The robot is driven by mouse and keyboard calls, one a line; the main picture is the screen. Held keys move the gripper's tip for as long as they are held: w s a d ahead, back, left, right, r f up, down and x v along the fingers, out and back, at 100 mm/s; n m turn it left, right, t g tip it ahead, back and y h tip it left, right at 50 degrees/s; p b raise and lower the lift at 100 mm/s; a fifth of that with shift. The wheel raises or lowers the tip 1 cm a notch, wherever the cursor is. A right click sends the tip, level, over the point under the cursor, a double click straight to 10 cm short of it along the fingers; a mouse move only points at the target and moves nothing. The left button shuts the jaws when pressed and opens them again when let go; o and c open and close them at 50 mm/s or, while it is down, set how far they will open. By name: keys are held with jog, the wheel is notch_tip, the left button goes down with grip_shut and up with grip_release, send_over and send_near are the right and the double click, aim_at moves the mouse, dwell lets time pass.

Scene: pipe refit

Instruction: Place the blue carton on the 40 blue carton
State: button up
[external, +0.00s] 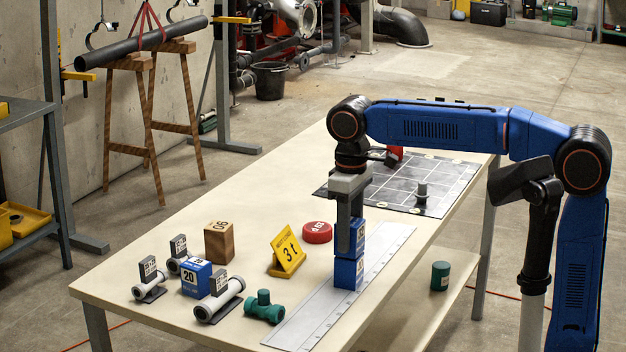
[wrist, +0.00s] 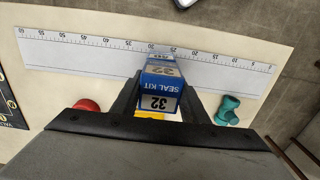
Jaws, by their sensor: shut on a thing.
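My gripper (external: 351,245) points down and is shut on a blue carton (external: 361,236), upright between the fingers. In the wrist view this carton (wrist: 162,86) reads 32 and SEAL KIT. Directly below it in the external view stands a second blue carton (external: 348,274) on the ruler plate (external: 320,303). The two look in line, touching or nearly so; I cannot tell if there is a gap. The lower carton's number is not readable, and in the wrist view it is mostly hidden behind the held one. Another blue carton (external: 196,278), marked 20, stands at the left among pipe pieces.
Near the gripper are a yellow 3t sign (external: 288,251), a red disc (external: 317,232) and a green tee (external: 264,307). A wooden block (external: 219,242) and white pipe pieces (external: 219,300) stand farther left. A dark gridded mat (external: 433,184) lies behind. The ruler's near end is clear.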

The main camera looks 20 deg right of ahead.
jog(key=shift+f, duration=0.15)
jog(key=o, duration=1.1)
jog(key=shift+c, duration=0.2)
notch_tip(320, 180, up, 12)
jog(key=shift+r, duration=0.1)
jog(key=shift+d, duration=0.1)
